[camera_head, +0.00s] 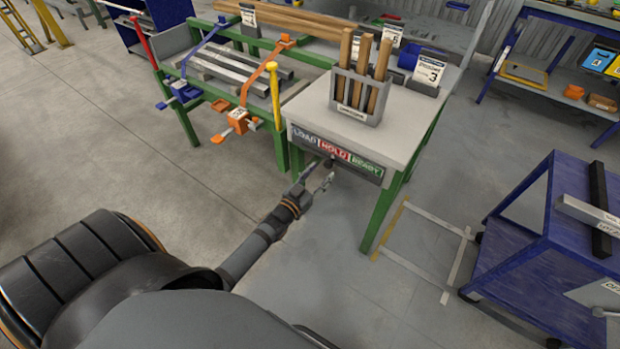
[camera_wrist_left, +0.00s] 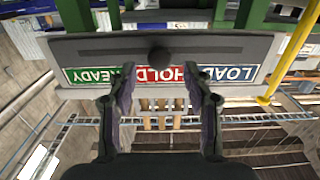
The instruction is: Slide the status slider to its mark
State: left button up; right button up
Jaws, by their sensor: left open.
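The status board (camera_head: 336,158) is a dark panel on the front edge of the table, labelled LOAD, HOLD and READY. The slider's black round knob (camera_head: 329,162) stands out in front of the red HOLD field. In the left wrist view the board appears upside down, with the knob (camera_wrist_left: 160,57) in front of HOLD, between green READY and blue LOAD. My left gripper (camera_head: 319,177) is open just in front of the board. In its wrist view the two fingertips (camera_wrist_left: 159,68) lie either side of the knob, with visible gaps. My right gripper is not seen.
The grey-topped table (camera_head: 400,128) carries a grey holder (camera_head: 352,100) with several wooden bars. A yellow-topped post (camera_head: 274,90) stands left of the board. A blue cart (camera_head: 520,235) is at the right. Floor is free between table and cart.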

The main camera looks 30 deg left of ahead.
pick_arm(q)
jog(key=s, duration=0.8)
jog(key=shift+s+a, duration=0.2)
jog(key=shift+a, duration=0.1)
jog(key=s+a+f+g+y+p, duration=0.15)
jog(key=s+f+g, duration=0.35)
jog(key=f, duration=0.7)
jog(key=s+a+f+g+y+p, duration=0.1)
jog(key=s+a+f+g+p, duration=0.2)
jog(key=s+f, duration=0.7)
jog(key=s+d+f+g+p, duration=0.1)
jog(key=s+f+g, duration=0.3)
jog(key=s, duration=0.6)
jog(key=s+d+f+g+p, duration=0.1)
jog(key=s+f+g, duration=0.3)
jog(key=s+f, duration=0.5)
jog(key=shift+s+d+f+g, duration=0.25)
jog(key=shift+s+d+g, duration=0.15)
jog(key=shift+s+d, duration=0.6)
jog(key=shift+s+a+n+h, duration=0.1)
jog(key=shift+a+n+h, duration=0.05)
jog(key=shift+n+h, duration=0.15)
